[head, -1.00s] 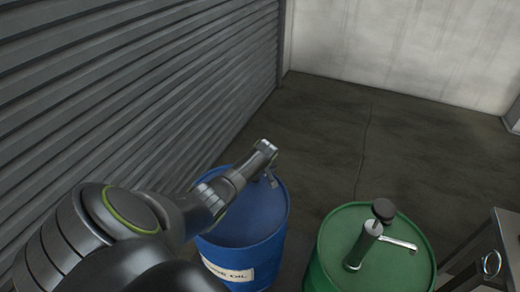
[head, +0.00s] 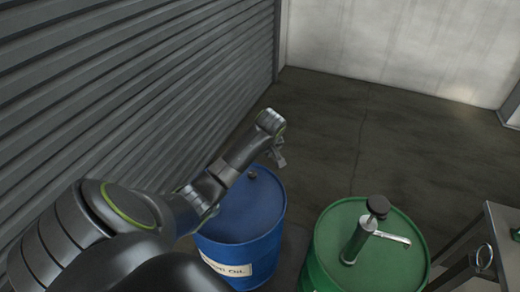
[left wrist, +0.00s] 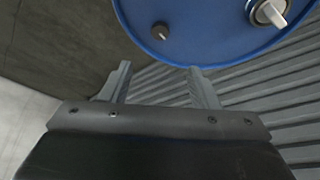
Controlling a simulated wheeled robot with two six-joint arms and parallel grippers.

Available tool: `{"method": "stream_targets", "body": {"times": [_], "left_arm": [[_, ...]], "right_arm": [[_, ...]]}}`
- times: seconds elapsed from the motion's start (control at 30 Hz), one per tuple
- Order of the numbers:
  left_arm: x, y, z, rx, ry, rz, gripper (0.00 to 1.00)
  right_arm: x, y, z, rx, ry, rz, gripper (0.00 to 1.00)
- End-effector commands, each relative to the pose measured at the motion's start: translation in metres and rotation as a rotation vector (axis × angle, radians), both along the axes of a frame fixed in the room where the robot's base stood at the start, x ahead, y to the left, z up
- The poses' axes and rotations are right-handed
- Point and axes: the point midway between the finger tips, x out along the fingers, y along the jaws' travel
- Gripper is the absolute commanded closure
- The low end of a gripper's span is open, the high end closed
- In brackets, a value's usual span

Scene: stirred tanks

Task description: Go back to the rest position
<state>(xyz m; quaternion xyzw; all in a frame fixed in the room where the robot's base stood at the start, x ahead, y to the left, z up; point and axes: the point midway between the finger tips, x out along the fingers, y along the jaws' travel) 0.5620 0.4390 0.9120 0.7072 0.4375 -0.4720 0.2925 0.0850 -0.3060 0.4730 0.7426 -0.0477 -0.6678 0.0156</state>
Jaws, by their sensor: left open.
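My left arm reaches in from the left of the head view. Its gripper (head: 279,158) is above the far side of the blue drum, open and empty. In the left wrist view the two fingers (left wrist: 158,82) stand apart with nothing between them. The blue drum (head: 240,222) stands upright with a label on its side. Its blue top also shows in the left wrist view (left wrist: 205,35), with a small dark cap (left wrist: 160,31) and a pale fitting (left wrist: 268,13). My right gripper is not in view.
A green drum (head: 330,232) with a hand pump (head: 358,240) and spout stands right of the blue drum. A grey table or bench (head: 503,232) is at the right edge. A ribbed shutter (head: 130,85) runs along the left. The floor (head: 350,120) behind the drums is clear.

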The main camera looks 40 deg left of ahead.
Motion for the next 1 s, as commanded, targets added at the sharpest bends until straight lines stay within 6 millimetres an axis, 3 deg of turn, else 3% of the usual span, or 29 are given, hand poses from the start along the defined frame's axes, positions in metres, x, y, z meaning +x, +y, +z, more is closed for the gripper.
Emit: {"method": "stream_targets", "body": {"times": [0.2, 0.77, 0.87, 1.0], "left_arm": [[-0.002, -0.005, 0.013, 0.0, -0.001, 0.0, 0.45], [-0.003, -0.005, 0.013, 0.0, 0.0, -0.001, 0.45], [-0.008, -0.008, 0.007, 0.0, 0.007, -0.022, 0.45], [-0.033, -0.022, -0.014, 0.003, 0.034, -0.126, 0.45]], "right_arm": [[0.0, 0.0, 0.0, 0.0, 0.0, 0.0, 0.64], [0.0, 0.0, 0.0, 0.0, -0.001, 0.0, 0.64], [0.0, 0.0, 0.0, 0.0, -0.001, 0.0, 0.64], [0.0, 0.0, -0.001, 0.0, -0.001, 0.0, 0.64]]}}
